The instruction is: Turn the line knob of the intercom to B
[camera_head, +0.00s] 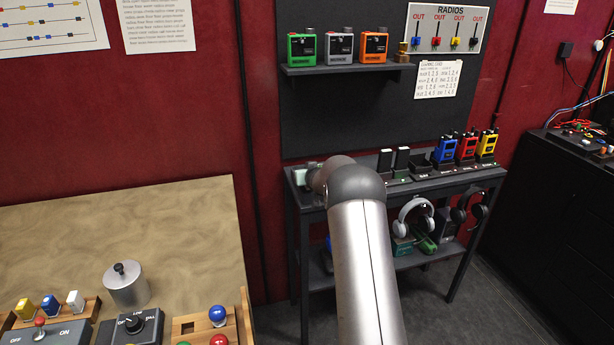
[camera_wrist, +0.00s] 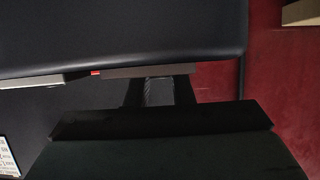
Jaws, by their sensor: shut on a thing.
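In the wrist view, my gripper (camera_wrist: 158,103) is shut on a small dark grey piece (camera_wrist: 158,90) between its fingers. A pale greenish thing (camera_head: 300,176) shows just left of the arm's elbow.
Several radios, among them a blue one (camera_head: 445,150), stand on the dark table (camera_head: 470,178) right of my arm. Headphones (camera_head: 414,218) are below. A wall shelf (camera_head: 345,68) is above. A bench with a metal canister (camera_head: 127,285) and a control dial (camera_head: 134,323) is at left.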

